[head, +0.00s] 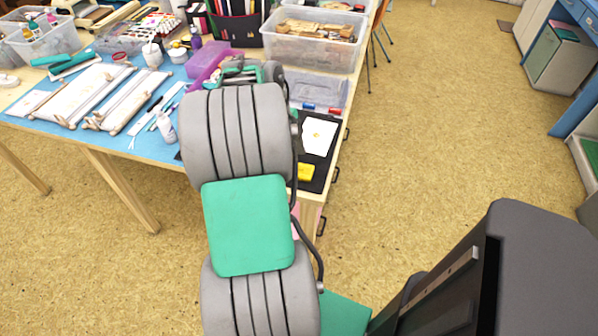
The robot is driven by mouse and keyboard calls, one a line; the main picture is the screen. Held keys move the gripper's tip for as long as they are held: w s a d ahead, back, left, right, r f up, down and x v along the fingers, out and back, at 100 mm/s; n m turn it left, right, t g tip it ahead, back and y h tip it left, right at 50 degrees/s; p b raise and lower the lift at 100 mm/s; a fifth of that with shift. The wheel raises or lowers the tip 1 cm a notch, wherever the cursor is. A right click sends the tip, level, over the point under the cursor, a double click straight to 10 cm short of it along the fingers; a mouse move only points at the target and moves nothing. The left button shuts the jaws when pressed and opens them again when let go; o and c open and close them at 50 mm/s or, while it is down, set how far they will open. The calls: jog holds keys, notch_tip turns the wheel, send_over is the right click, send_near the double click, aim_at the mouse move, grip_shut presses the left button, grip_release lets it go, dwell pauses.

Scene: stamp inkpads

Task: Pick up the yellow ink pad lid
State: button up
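A small yellow block (305,172), which looks like the yellow ink pad or its lid, lies on the black mat (326,166) near the table's front right corner. My arm hides part of its left side, and I cannot tell lid from pad. My arm reaches forward over the table in the middle of the head view. The far end of the arm, with my gripper (250,71), shows only in part beyond the big grey joint. Its fingers are not clear, so I cannot see whether it is open or holds anything.
A white card (319,137) lies on the black mat. A clear case (318,91) with red and blue items lies behind it. Purple boxes (210,66), a clear bin (314,36) and a white bottle (165,127) stand around my arm. Floor right of the table is open.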

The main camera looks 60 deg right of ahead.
aim_at(299, 171)
jog(key=shift+x, duration=1.25)
jog(key=shift+c, duration=0.4)
jog(key=c, duration=1.3)
